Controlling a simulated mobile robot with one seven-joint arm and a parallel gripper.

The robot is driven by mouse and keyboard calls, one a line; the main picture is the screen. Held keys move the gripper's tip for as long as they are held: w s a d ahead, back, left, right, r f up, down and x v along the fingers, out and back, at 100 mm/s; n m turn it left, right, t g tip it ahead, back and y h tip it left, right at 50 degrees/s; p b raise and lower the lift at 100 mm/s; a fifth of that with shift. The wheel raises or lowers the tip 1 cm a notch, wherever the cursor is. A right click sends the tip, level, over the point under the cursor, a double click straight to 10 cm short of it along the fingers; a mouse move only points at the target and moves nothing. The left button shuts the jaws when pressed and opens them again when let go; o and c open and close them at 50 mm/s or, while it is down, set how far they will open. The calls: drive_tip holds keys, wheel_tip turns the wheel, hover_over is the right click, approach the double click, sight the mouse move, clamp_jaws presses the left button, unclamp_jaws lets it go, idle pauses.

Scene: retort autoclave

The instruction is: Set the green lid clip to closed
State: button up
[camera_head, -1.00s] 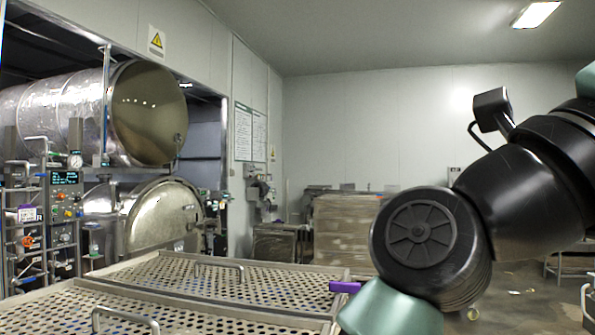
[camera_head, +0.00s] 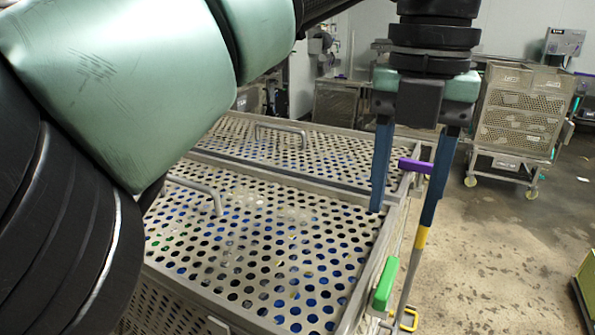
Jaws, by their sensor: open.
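The green lid clip (camera_head: 385,284) is on the right edge of the near perforated lid (camera_head: 352,312). It stands steeply, leaning slightly, along that edge, and nothing hides it. My gripper (camera_head: 401,218) points downward with its two dark blue fingers apart and nothing held between them. In the picture its fingertips are above the green clip and apart from it. A purple clip (camera_head: 414,166) lies nearly level at the far lid's right edge and shows between the fingers; I cannot tell its distance from them.
The lids carry raised bar handles (camera_head: 281,127). A yellow-banded bar (camera_head: 421,238) and a yellow loop (camera_head: 408,320) are beside the green clip. A wheeled perforated crate cart (camera_head: 519,110) stands at the back right. The floor (camera_head: 490,250) right of the lids is largely clear.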

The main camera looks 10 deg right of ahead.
sight(388, 275)
wheel_tip(388, 275, down, 10)
drive_tip(key=shift+d+f+p, duration=0.1)
drive_tip(key=shift+f+p, duration=0.15)
drive_tip(key=shift+p, duration=0.7)
clamp_jaws()
